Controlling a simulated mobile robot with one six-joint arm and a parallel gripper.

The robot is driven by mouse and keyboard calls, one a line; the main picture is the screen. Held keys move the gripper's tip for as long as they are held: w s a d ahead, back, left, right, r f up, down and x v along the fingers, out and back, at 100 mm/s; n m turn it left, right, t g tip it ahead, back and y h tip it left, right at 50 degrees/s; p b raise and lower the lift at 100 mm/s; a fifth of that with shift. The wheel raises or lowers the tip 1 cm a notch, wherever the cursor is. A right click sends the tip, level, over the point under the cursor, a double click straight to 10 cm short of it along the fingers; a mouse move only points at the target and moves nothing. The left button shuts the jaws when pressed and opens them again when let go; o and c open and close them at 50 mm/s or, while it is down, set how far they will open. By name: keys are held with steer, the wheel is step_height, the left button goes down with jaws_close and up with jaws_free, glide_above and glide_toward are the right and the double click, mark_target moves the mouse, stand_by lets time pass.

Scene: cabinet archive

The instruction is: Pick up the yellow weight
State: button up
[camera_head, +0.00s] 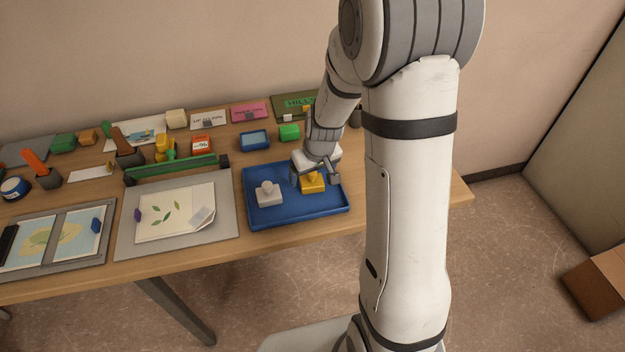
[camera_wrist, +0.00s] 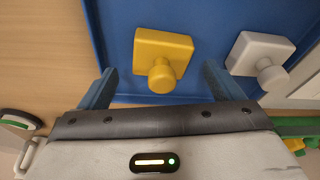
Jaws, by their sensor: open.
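The yellow weight (camera_head: 313,182) sits in the blue tray (camera_head: 290,219), in its right part. It has a square base and a round knob. In the wrist view the yellow weight (camera_wrist: 163,56) lies ahead of my gripper (camera_wrist: 157,85), with its knob between the two open fingers. The fingers look apart from it on both sides. In the head view my gripper (camera_head: 316,178) is over the weight and partly hides it. A similar white weight (camera_head: 269,194) stands to the left in the tray; it also shows in the wrist view (camera_wrist: 260,56), right of the fingers.
Left of the tray lies a grey board (camera_head: 225,233) with a leaf picture. A green bar (camera_head: 172,168), a small blue box (camera_head: 255,140) and a green block (camera_head: 289,132) stand behind. A cardboard box (camera_head: 597,285) is on the floor at right.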

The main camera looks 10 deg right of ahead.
steer(key=shift+x, duration=0.85)
steer(key=shift+w, duration=0.1)
steer(key=c, duration=1.5)
